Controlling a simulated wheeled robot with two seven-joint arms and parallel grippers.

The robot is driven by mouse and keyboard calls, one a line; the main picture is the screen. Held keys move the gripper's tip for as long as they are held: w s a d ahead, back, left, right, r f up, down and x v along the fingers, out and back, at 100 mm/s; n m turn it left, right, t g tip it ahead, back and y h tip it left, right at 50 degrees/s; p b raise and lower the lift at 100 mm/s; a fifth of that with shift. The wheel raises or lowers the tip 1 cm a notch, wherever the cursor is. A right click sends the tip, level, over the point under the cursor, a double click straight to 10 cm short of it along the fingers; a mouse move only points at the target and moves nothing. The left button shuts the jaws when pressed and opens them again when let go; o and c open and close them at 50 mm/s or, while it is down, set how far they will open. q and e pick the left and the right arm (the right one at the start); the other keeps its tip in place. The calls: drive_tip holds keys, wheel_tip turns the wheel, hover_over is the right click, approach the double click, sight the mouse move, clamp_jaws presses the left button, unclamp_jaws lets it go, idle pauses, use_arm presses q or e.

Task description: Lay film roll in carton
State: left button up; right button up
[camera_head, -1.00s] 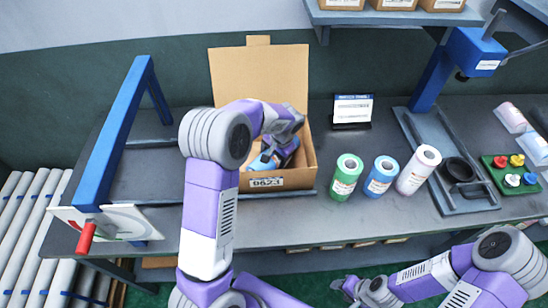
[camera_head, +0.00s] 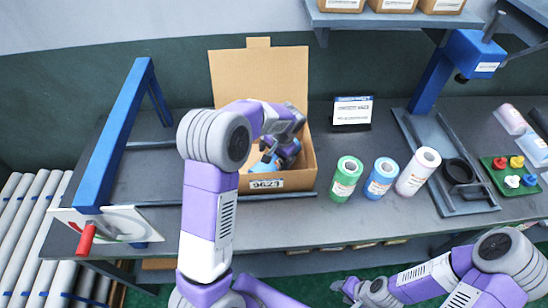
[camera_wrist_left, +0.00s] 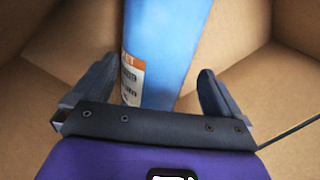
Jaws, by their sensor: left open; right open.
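The open cardboard carton (camera_head: 310,165) stands on the bench with its lid flap raised at the back. A light blue film roll (camera_head: 262,161) is inside it, mostly hidden by my arm in the head view. In the left wrist view the blue roll (camera_wrist_left: 170,45), with an orange and white label, lies between the spread fingers. My left gripper (camera_wrist_left: 156,80) is open and down inside the carton, with visible gaps beside the roll. My right gripper (camera_head: 345,288) is low in front of the bench, away from the carton, and open.
Green (camera_head: 345,178), blue (camera_head: 381,178) and white-pink (camera_head: 418,172) rolls stand right of the carton. A blue frame (camera_head: 120,130) with a red handle is at left. A sign (camera_head: 352,112), a blue press (camera_head: 470,55) and a green tray (camera_head: 510,176) are further right.

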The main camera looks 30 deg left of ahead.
sight(280, 160)
use_arm(q)
drive_tip(key=p+v, duration=0.1)
drive_tip(key=v, duration=0.9)
drive_tip(key=shift+r+p, duration=0.25)
drive_tip(key=shift+p, duration=0.1)
drive_tip(key=shift+s+d, duration=0.1)
